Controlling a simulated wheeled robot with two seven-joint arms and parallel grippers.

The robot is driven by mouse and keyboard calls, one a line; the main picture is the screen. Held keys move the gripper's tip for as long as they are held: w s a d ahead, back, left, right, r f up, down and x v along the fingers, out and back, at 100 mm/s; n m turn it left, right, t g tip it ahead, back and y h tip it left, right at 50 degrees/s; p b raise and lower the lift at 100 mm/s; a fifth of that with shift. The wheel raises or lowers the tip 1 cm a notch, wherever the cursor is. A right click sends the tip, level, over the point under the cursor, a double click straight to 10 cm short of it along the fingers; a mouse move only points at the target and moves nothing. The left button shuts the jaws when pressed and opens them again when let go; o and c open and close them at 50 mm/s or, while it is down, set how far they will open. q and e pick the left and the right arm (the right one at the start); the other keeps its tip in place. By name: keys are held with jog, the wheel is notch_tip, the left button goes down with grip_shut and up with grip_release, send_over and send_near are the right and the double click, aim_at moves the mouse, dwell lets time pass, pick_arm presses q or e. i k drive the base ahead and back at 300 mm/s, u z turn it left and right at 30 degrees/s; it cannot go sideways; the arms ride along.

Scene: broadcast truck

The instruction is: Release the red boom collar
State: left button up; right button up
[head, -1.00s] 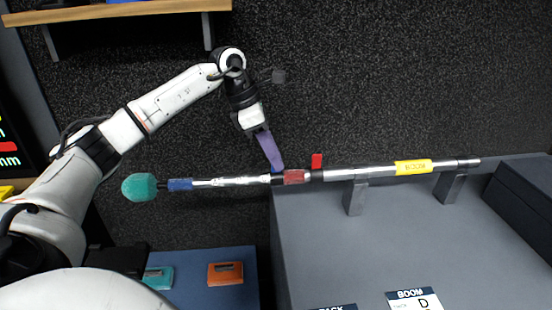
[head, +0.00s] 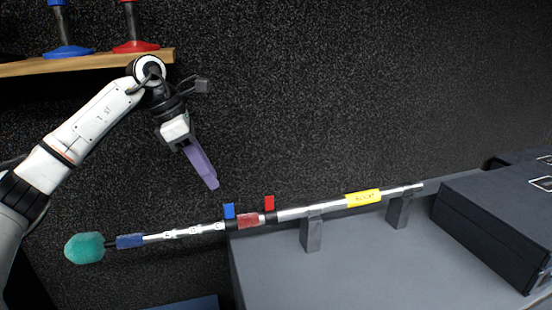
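The boom pole (head: 295,212) lies across two grey cradle posts, with a teal foam tip (head: 85,248) at its left end and a yellow BOOM label (head: 362,198) toward the right. A collar with an upright red tab (head: 269,203) sits on the pole, right of a red grip section (head: 249,221). A collar with an upright blue tab (head: 229,211) is just left of that section. My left gripper (head: 212,184) has purple fingers and hangs above and left of the blue tab, touching nothing. Its fingers overlap from this angle, so its opening is unclear. My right gripper is out of view.
The grey bench (head: 330,270) carries the cradle posts (head: 312,234). A dark case (head: 500,222) stands at the right. A wooden shelf (head: 90,62) at the upper left holds a blue-based stand (head: 68,50) and a red-based stand (head: 136,46). Space above the pole is free.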

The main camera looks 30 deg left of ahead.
aim_at(269, 203)
jog(key=k, duration=1)
